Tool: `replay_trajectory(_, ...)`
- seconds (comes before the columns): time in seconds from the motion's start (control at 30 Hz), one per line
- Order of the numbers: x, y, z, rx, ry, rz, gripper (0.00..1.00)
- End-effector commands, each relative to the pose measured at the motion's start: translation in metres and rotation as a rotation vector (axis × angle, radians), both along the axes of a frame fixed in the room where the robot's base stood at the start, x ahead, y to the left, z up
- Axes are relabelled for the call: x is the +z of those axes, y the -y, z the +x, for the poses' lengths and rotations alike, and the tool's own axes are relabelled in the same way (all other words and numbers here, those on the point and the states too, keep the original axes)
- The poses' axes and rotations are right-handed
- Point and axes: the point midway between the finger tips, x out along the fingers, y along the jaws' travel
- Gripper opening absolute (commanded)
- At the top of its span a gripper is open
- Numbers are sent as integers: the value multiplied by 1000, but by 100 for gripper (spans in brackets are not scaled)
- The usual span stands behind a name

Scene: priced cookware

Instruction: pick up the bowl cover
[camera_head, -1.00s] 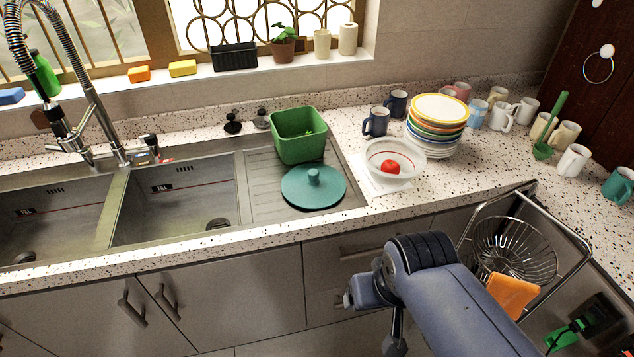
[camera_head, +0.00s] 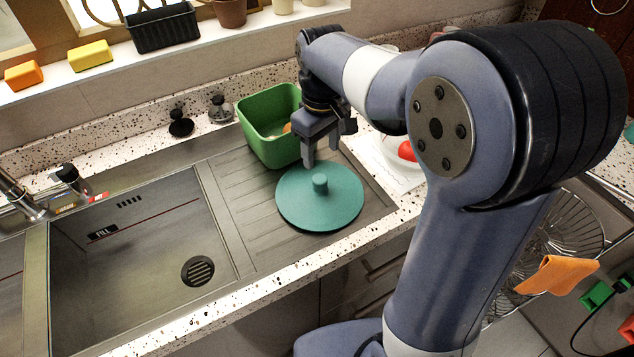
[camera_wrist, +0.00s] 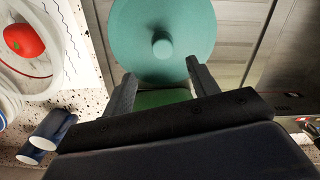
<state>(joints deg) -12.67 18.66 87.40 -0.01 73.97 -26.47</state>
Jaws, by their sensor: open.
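The bowl cover (camera_head: 318,203) is a round teal lid with a short knob in its middle. It lies flat on the ribbed drainboard of the sink, and it also shows at the top of the wrist view (camera_wrist: 185,40). My gripper (camera_head: 322,155) is open and empty. It hangs above the far edge of the lid, beside the green tub. In the wrist view the lid's knob lies beyond my fingertips (camera_wrist: 158,80), roughly between their lines. A green strip shows between the fingers.
The green square tub (camera_head: 262,147) stands just behind the lid. A clear bowl with a red tomato (camera_head: 407,151) is to the right, partly hidden by my arm; it shows in the wrist view (camera_wrist: 24,40). The sink basin (camera_head: 140,250) lies to the left, empty.

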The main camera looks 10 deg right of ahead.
Motion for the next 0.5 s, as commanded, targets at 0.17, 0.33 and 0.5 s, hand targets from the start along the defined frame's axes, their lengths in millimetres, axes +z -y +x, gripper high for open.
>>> replay_trajectory(0.17,-30,0,-1,0,-4,0,56)
replay_trajectory(0.33,-46,0,-1,-1,-1,-1,56)
replay_trajectory(0.5,-62,-2,-2,0,-4,-1,56)
